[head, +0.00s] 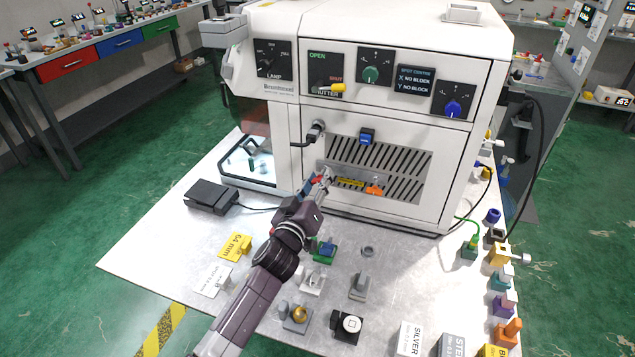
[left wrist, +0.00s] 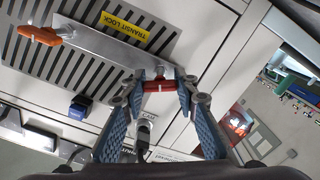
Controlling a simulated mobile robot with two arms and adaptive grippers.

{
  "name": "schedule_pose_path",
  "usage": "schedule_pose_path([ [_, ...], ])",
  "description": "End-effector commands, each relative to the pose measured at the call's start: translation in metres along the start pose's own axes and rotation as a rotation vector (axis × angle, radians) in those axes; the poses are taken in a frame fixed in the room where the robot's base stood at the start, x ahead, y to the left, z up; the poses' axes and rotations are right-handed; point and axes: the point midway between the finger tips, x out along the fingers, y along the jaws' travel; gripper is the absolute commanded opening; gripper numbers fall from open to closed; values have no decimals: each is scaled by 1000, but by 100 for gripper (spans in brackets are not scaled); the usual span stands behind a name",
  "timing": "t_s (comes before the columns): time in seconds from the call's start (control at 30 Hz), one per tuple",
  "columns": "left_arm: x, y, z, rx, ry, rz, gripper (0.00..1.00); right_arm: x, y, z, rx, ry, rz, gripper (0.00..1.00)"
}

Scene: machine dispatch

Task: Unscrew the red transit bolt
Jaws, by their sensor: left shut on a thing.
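The red transit bolt (left wrist: 158,86) is at one end of a grey metal bar (left wrist: 100,46) on the machine's slotted front panel. My left gripper (head: 321,180) reaches the left end of this bar in the head view. In the left wrist view, its blue-padded fingers (left wrist: 160,100) are on either side of the red bolt and shut on it. A yellow TRANSIT LOCK label (left wrist: 125,30) lies along the bar. An orange knob (head: 374,189) is at the bar's other end. The fingers mostly hide the bolt in the head view. My right gripper is out of view.
The white machine (head: 300,110) stands on a pale table top. A black cable plug (head: 316,130) sticks out above my gripper, and a blue latch (head: 367,136) is to its right. Small coloured parts and a foot pedal (head: 211,195) lie around the machine.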

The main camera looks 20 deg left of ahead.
Motion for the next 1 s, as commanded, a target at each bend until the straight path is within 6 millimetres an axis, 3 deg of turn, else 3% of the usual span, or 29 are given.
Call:
schedule_pose_path([
  [0.1, 0, 0, 0, -102, -1, -1, 8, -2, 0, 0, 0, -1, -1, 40],
  [0.43, 0, 0, 0, -130, -1, 0, 8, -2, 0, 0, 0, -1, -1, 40],
  [0.73, 0, 1, -1, -496, -1, -1, 8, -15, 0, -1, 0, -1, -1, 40],
  [1.0, 0, 0, 0, -554, -1, 0, 8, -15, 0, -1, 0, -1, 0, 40],
])
